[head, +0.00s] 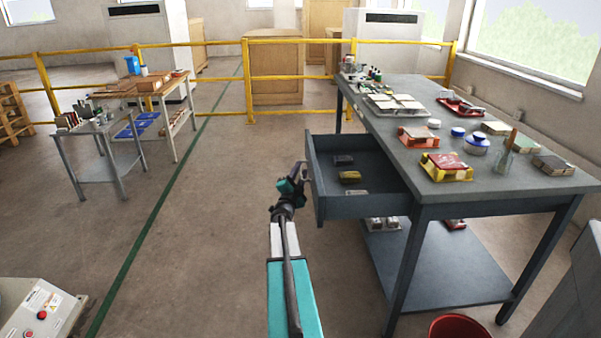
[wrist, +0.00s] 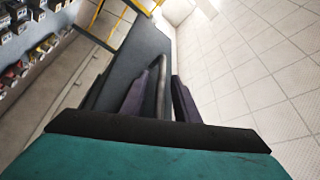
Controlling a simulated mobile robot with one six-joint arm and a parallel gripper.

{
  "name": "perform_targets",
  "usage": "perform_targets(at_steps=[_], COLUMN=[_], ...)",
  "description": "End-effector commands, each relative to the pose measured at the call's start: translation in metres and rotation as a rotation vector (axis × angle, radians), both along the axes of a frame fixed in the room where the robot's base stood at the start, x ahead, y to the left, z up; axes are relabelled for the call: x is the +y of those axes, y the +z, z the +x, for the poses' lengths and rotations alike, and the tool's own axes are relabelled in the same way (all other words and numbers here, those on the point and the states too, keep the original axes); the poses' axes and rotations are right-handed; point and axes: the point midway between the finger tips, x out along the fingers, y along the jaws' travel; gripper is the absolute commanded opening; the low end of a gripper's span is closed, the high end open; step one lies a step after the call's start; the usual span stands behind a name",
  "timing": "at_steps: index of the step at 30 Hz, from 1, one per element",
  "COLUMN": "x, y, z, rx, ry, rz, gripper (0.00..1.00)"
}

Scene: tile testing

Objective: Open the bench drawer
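The bench drawer (head: 358,207) is dark grey and stands pulled well out of the left side of the bench (head: 440,197) in the head view. Its inside shows, with a few small items in it. My gripper (head: 303,172) is at the outer face of the drawer front. In the wrist view, its two dark fingers (wrist: 162,90) stand apart, either side of a thin upright bar (wrist: 161,85) that looks like the drawer handle. Narrow gaps seem to show on both sides of the bar. In the head view the handle is hidden by my gripper.
Blocks, trays and jars crowd the bench top. A lower shelf (head: 420,268) is under it, with a red bucket (head: 458,326) in front. Two smaller tables stand at the left, one grey (head: 100,172). The floor left of the drawer is clear; a yellow railing (head: 290,78) runs behind.

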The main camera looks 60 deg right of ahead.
Motion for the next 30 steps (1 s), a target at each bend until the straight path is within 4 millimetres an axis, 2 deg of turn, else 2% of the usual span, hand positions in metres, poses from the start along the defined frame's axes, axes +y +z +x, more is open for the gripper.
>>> perform_targets(at_steps=[30], x=[0.103], y=[-0.023], z=[-0.033], rx=[0.000], ry=[-0.001], rz=[0.001], gripper=[0.28])
